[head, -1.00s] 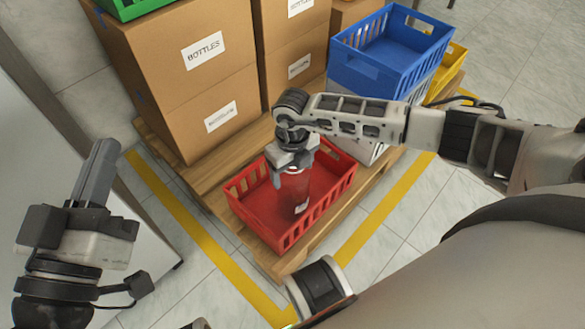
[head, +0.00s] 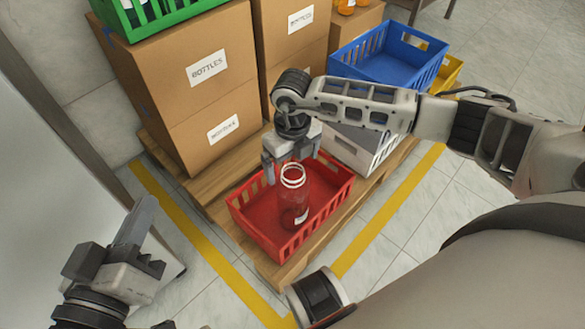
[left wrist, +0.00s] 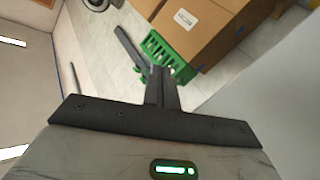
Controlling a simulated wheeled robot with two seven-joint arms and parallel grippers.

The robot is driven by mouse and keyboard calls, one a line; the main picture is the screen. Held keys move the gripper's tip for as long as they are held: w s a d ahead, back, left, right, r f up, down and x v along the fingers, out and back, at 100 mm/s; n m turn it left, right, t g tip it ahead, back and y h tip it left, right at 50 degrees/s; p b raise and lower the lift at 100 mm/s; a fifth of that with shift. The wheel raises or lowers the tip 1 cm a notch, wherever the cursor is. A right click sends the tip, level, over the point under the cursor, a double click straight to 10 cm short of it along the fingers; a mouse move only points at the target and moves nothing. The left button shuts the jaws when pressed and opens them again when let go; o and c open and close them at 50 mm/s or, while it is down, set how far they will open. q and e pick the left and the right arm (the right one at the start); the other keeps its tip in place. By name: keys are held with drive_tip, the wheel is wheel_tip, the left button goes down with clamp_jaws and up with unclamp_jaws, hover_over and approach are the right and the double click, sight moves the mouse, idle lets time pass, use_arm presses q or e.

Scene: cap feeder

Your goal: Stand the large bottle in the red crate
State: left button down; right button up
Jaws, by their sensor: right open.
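The large bottle (head: 294,205) is clear red with an open, pale-ringed mouth and a white label low on its side. It stands upright inside the red crate (head: 266,237), on its floor, with red floor showing to its left. My right gripper (head: 291,158) is open just above and behind the bottle's mouth, its fingers spread apart and empty. My left gripper (head: 138,222) is at the lower left, away from the crate. Its fingers look shut together with nothing between them, and they also show in the left wrist view (left wrist: 163,88).
The red crate sits on a wooden pallet (head: 213,188). Cardboard boxes (head: 185,80) with a green crate (head: 150,18) on top stand behind it. Yellow-lined floor in front is clear.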

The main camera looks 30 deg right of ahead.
use_arm(q)
drive_tip(key=shift+a+f+m+y+p, duration=0.2)
drive_tip(key=shift+m+y+p, duration=0.1)
drive_tip(key=shift+p, duration=0.05)
use_arm(e)
drive_tip(key=shift+r, duration=1.75)
